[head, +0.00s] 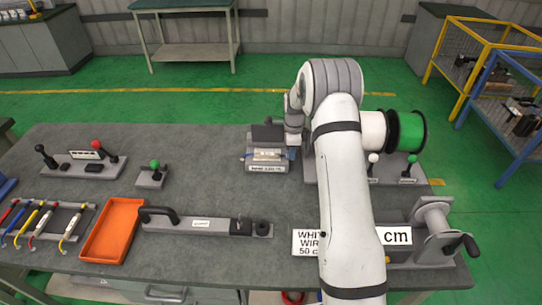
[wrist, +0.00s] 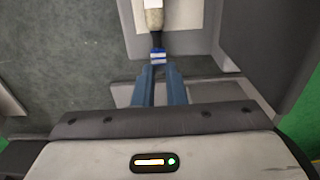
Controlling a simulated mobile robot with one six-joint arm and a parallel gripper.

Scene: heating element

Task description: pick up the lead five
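My gripper (wrist: 161,72) has two blue fingers, apart with a gap between them, and nothing shows clamped there. Just beyond the fingertips lies a part with a pale body (wrist: 154,18), a dark neck and a blue-and-white banded end (wrist: 158,56). It rests on a light plate in a grey fixture. In the head view this fixture (head: 267,168) stands at the back middle, with my gripper (head: 291,152) at its right side. Several coloured leads (head: 42,222) lie in a rack at the left. I cannot tell which item is lead five.
An orange tray (head: 112,230) lies right of the lead rack. A long-handled tool (head: 200,224) lies at the front middle. White and green spools (head: 405,132) and a crank device (head: 435,225) stand at the right. The table between tray and fixture is mostly clear.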

